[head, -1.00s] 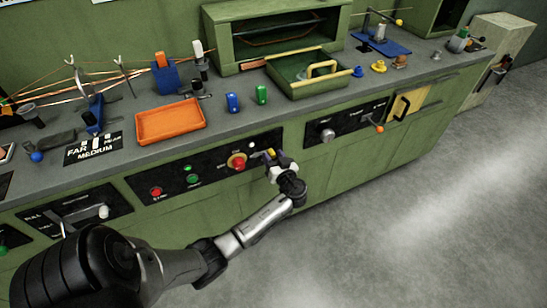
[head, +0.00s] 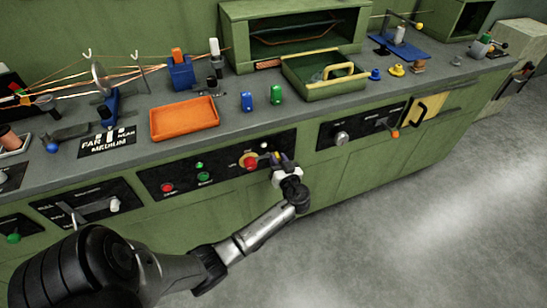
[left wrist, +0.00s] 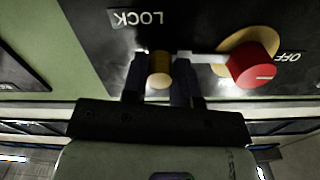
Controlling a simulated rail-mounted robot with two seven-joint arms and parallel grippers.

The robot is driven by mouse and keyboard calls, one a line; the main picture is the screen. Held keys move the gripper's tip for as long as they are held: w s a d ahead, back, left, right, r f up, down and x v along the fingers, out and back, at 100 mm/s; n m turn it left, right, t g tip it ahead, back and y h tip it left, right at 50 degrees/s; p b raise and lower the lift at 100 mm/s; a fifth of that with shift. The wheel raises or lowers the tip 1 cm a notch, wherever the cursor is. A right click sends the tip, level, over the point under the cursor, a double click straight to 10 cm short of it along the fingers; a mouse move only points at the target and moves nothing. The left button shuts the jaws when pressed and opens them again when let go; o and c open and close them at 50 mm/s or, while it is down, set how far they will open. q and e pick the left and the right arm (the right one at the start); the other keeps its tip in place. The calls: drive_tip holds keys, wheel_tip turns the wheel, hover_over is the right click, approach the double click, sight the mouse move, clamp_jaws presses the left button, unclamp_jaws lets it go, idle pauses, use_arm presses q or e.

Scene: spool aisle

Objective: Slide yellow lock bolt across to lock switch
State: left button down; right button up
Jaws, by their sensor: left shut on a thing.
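The yellow lock bolt (left wrist: 159,72) has a round yellow knob that sits between the two fingers of my left gripper (left wrist: 159,84) in the left wrist view. My left gripper (head: 278,158) is shut on it at the dark control panel in the head view. A pale bar runs from beside the fingers towards the red switch knob (left wrist: 254,65), which stands on a yellow disc. The red switch (head: 250,161) also shows just left of the gripper in the head view. The word LOCK shows upside down near the bolt in the left wrist view. My right gripper is out of view.
Red and green buttons (head: 204,176) lie left of the switch on the same panel. An orange tray (head: 184,119) and a green tray (head: 322,84) stand on the bench above. Open floor (head: 420,220) lies to the right and front.

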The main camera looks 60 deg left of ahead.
use_arm(q)
drive_tip(key=shift+s+a, duration=0.1)
drive_tip(key=shift+s, duration=0.2)
drive_tip(key=shift+w+r, duration=0.1)
drive_tip(key=c, duration=1.3)
unclamp_jaws()
drive_tip(key=o, duration=0.4)
drive_tip(key=shift+s, duration=0.25)
drive_tip(key=shift+w, duration=0.1)
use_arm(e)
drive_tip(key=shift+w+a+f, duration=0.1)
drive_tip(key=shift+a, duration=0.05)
use_arm(q)
drive_tip(key=d, duration=0.4)
drive_tip(key=s+d+p, duration=0.1)
drive_tip(key=d, duration=0.4)
drive_tip(key=s+d+p, duration=0.1)
drive_tip(key=d, duration=0.3)
drive_tip(key=shift+s+d, duration=0.1)
drive_tip(key=shift+d, duration=0.25)
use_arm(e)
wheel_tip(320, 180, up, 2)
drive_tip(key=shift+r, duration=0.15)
